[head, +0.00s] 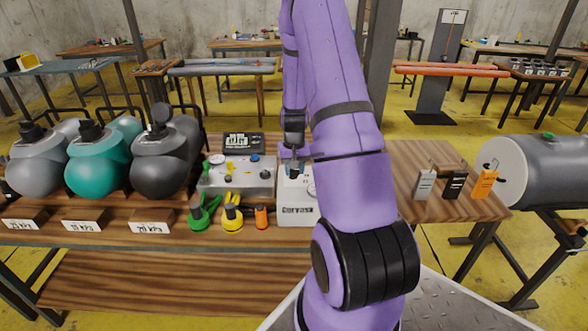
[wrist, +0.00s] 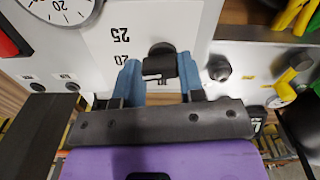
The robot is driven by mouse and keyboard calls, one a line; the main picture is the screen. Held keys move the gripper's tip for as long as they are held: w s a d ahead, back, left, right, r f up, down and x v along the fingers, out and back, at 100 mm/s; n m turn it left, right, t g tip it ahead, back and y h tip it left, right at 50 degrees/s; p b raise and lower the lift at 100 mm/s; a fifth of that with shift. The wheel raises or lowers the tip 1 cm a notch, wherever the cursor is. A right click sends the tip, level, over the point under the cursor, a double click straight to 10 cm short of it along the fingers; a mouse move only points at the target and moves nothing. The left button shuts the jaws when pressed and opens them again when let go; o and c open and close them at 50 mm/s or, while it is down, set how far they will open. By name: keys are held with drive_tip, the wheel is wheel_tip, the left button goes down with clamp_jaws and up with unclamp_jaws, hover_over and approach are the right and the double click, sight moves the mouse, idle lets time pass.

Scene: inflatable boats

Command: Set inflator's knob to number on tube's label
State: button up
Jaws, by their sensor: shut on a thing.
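The inflator is a white box (head: 296,213) at the middle of the bench, partly hidden behind my purple arm. In the wrist view its panel (wrist: 190,20) shows upside-down numbers 25 and 20 beside a black knob (wrist: 160,63). My gripper (wrist: 160,75) has its blue fingers on either side of this knob and is shut on it. In the head view my gripper (head: 292,165) is at the top of the inflator. Grey, teal and dark tubes (head: 98,160) stand at left with white labels (head: 88,226) in front, too small to read surely.
A grey panel box (head: 237,180) with small knobs stands left of the inflator. Green, yellow and orange fittings (head: 230,215) lie in front of it. Grey, black and orange tags (head: 455,185) stand at right by a large grey cylinder (head: 540,170). A round gauge (wrist: 62,10) is near the knob.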

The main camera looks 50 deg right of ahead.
drive_tip(key=o, duration=0.9)
wheel_tip(320, 180, up, 11)
drive_tip(key=shift+f, duration=0.1)
drive_tip(key=shift+w, duration=0.1)
idle(0.5)
drive_tip(key=s+a+r+n+t, duration=0.3)
drive_tip(key=a+r+n, duration=0.1)
drive_tip(key=a+r, duration=1.4)
drive_tip(key=s+a+r+n, duration=0.1)
drive_tip(key=s+a+r, duration=0.1)
drive_tip(key=s+a, duration=0.2)
drive_tip(key=s+a+r+n+t, duration=0.1)
drive_tip(key=s+a+r, duration=0.2)
drive_tip(key=s, duration=0.3)
drive_tip(key=s+a+r+n+t, duration=0.1)
drive_tip(key=s+a+r+n, duration=0.1)
drive_tip(key=s+a, duration=0.3)
drive_tip(key=shift+s+a+r, duration=0.25)
drive_tip(key=shift+a+r, duration=0.1)
drive_tip(key=shift+a, duration=0.2)
